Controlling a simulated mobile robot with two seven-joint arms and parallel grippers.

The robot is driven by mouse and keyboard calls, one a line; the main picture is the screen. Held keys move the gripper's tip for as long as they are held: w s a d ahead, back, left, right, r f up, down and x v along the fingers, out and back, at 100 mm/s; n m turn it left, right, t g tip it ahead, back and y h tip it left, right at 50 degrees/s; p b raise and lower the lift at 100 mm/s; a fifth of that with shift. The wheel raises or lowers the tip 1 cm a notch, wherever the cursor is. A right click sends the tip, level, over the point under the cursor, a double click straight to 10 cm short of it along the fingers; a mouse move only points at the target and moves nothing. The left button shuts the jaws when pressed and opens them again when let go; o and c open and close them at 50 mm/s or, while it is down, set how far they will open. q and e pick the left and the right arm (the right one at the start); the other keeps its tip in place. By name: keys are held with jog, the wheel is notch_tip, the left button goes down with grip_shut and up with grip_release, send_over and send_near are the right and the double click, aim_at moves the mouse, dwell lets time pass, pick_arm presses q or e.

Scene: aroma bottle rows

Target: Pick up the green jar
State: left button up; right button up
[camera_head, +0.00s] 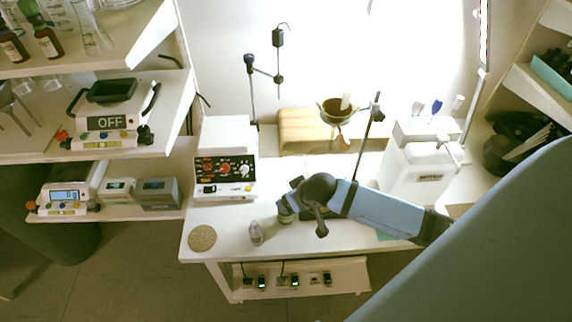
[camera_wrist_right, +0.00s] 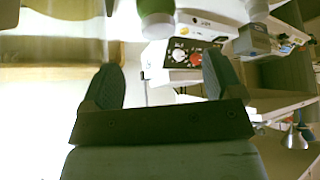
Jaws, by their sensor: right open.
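My right gripper (camera_head: 305,203) reaches in from the right, low over the table beside the jar. In the wrist view its two fingers (camera_wrist_right: 163,80) are apart with nothing gripped between them. My left gripper is out of view.
A round tan mat (camera_head: 202,238) lies at the table's left front corner. A white device with red and black controls (camera_head: 224,172) stands behind. Shelves with equipment are at left.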

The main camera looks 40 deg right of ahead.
jog(key=x, duration=0.4)
jog(key=shift+w+a+f, duration=0.1)
jog(key=shift+w+f, duration=0.15)
jog(key=shift+w, duration=0.05)
jog(key=shift+x, duration=3)
jog(key=shift+s+d, duration=0.1)
jog(key=shift+d, duration=0.15)
jog(key=c, duration=1.1)
jog(key=shift+r+p, duration=0.1)
jog(key=shift+p, duration=0.2)
jog(key=shift+c, duration=0.2)
